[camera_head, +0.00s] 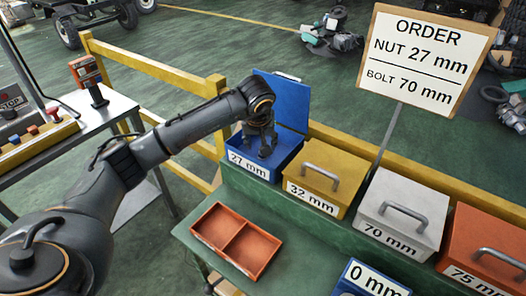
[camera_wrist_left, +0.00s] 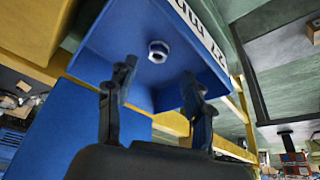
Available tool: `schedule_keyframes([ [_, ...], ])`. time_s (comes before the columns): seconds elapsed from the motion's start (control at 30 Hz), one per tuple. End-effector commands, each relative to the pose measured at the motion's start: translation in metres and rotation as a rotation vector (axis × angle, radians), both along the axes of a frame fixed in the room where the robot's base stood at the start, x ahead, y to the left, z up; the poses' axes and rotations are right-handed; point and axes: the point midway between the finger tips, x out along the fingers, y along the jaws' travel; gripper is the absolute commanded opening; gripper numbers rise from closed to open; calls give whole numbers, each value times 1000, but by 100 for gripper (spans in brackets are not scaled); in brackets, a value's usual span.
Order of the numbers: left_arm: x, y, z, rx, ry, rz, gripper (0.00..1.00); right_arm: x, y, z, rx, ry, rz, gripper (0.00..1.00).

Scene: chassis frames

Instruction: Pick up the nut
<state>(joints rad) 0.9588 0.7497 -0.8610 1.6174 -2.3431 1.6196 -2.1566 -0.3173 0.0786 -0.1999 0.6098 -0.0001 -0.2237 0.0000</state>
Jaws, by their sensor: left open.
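The blue box (camera_head: 284,160) labelled 27 mm stands on the green bench with its lid (camera_head: 283,98) swung up. A silver hex nut (camera_wrist_left: 158,50) lies on the blue floor of this box in the left wrist view; it cannot be made out in the head view. My left gripper (camera_head: 264,146) points down into the open box. In the left wrist view its two fingers (camera_wrist_left: 158,78) are spread apart with nothing between them. The nut appears beyond the fingertips, roughly between them and clear of both. My right gripper is not in view.
Closed boxes stand to the right: yellow 32 mm (camera_head: 312,180), white 70 mm (camera_head: 410,203) and red 75 mm (camera_head: 480,240). An empty orange two-part tray (camera_head: 236,239) lies on the bench in front. An order sign (camera_head: 425,60) reads nut 27 mm, bolt 70 mm.

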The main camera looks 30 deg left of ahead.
Motion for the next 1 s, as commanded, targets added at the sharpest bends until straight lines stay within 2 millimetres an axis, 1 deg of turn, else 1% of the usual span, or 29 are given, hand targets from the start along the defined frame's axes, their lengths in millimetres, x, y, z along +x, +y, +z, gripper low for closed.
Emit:
schedule_keyframes([
  [0.17,4,1,-10,-1,2,-1,52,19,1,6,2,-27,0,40],
  [0.3,13,2,-24,-2,5,0,52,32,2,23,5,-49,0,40],
  [0.37,16,3,-33,-3,5,1,52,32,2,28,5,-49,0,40],
  [0.5,23,6,-50,-1,2,1,52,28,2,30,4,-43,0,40],
  [0.6,25,7,-54,0,-1,-1,52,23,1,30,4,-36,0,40],
  [0.77,25,7,-55,0,-2,-1,52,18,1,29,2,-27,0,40],
  [0.8,25,7,-55,0,-2,-1,50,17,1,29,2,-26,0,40],
  [0.83,25,7,-55,0,-2,-1,44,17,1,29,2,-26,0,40],
  [0.87,25,7,-55,0,-1,-1,38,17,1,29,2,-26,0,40],
  [0.9,25,7,-55,0,-1,-1,29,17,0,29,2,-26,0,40],
  [0.97,25,7,-55,0,-1,-1,17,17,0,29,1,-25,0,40],
  [1.0,25,7,-55,0,-1,-1,9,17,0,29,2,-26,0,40],
])
